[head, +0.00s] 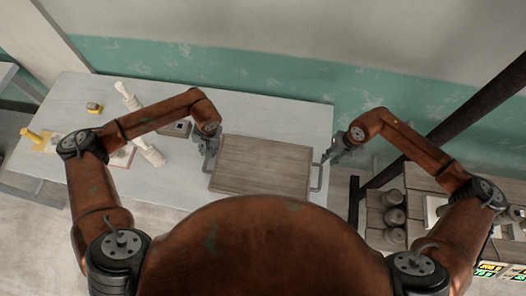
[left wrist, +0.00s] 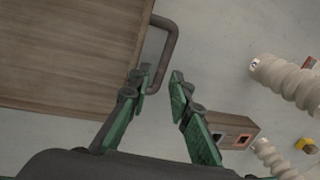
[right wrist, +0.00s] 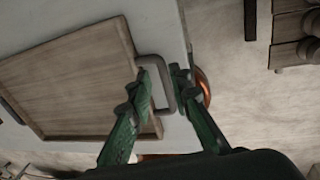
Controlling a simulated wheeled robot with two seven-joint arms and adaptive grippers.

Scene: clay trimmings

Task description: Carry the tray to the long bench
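A flat brown wooden tray (head: 262,165) with a grey loop handle at each end lies on the pale grey table, at its right part. My left gripper (head: 209,150) is at the tray's left end. In the left wrist view my left gripper (left wrist: 161,77) is open, its fingertips close to the handle (left wrist: 172,45); contact cannot be told. My right gripper (head: 331,156) is at the tray's right end. In the right wrist view my right gripper (right wrist: 160,80) is open, with the handle (right wrist: 168,90) showing between its fingers. The tray is empty.
At right, a wooden shelf unit holds several grey pots (head: 394,217). A green-and-white wall is behind.

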